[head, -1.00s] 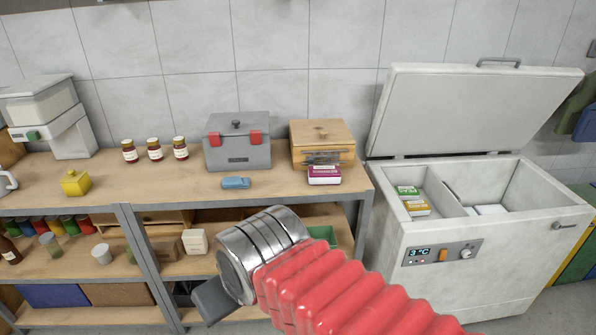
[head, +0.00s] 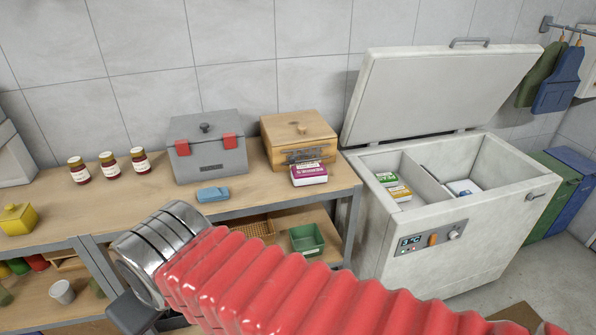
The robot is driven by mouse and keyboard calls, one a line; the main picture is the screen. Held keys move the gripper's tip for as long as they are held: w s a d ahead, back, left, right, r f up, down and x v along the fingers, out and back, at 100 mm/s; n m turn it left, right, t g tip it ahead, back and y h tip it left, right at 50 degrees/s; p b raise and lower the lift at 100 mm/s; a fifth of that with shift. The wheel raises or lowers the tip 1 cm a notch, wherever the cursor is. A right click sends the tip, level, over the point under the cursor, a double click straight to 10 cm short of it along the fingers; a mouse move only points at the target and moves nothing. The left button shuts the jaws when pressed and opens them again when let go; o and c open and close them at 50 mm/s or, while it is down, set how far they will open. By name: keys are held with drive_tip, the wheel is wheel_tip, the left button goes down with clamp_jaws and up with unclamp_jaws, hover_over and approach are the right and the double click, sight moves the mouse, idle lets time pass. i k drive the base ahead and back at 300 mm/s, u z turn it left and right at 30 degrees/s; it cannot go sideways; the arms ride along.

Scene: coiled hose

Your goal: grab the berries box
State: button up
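A green box (head: 387,179) and a yellow box (head: 398,192) are in the left compartment of the open chest freezer (head: 440,255). A white and blue pack (head: 463,188) lies in its right compartment. My gripper (head: 131,312) shows only as a dark grey part at the lower left, below and left of the magenta box and apart from it. Its fingertips are hidden.
A grey toolbox with red latches (head: 208,150), a wooden box (head: 299,140) and a blue object (head: 213,194) are on the worktop (head: 150,205). Several jars (head: 108,166) stand left. A green bin (head: 306,240) sits on the lower shelf. The freezer lid (head: 440,95) is raised.

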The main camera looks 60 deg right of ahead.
sight(304, 175)
drive_tip(key=z, duration=0.5)
drive_tip(key=i, duration=0.85)
drive_tip(key=z, duration=0.7)
